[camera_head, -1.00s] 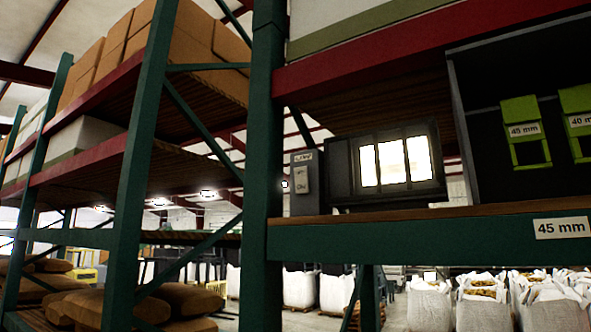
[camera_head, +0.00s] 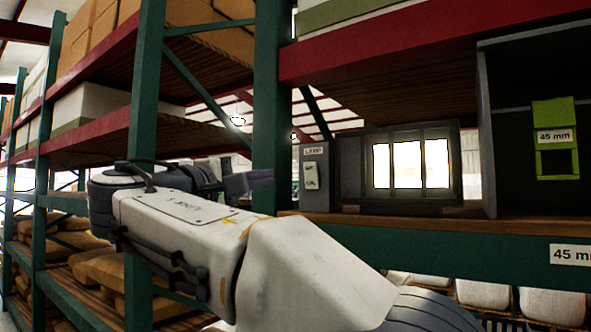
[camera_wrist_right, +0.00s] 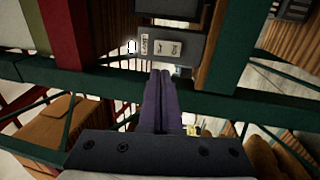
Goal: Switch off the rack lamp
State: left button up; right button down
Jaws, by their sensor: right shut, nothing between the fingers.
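The grey lamp switch box (camera_head: 315,196) has a "LAMP" label and a pale rocker plate (camera_head: 311,175). It stands on the rack shelf beside the green post. The rack lamp (camera_head: 399,163), a dark box with bright lit panels, is to its right. My right gripper (camera_head: 262,180) is shut and empty, left of the switch box and apart from it in the head view. In the right wrist view the shut purple fingers (camera_wrist_right: 161,80) point up toward the switch box (camera_wrist_right: 172,62), with its plates above the tips. My left gripper is not in view.
A green shelf beam (camera_head: 470,250) runs below the switch box and lamp. White sacks (camera_head: 489,294) lie below.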

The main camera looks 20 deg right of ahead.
aim_at(311, 168)
jog(key=p+x, duration=0.7)
jog(key=x, duration=0.6)
jog(key=shift+w+d+r, duration=0.1)
jog(key=shift+d+r, duration=0.05)
jog(key=shift+w+d+p, duration=0.25)
jog(key=shift+d+p, duration=0.05)
jog(key=shift+w+d+b, duration=0.1)
jog(key=shift+d+b, duration=0.05)
jog(key=shift+b, duration=0.2)
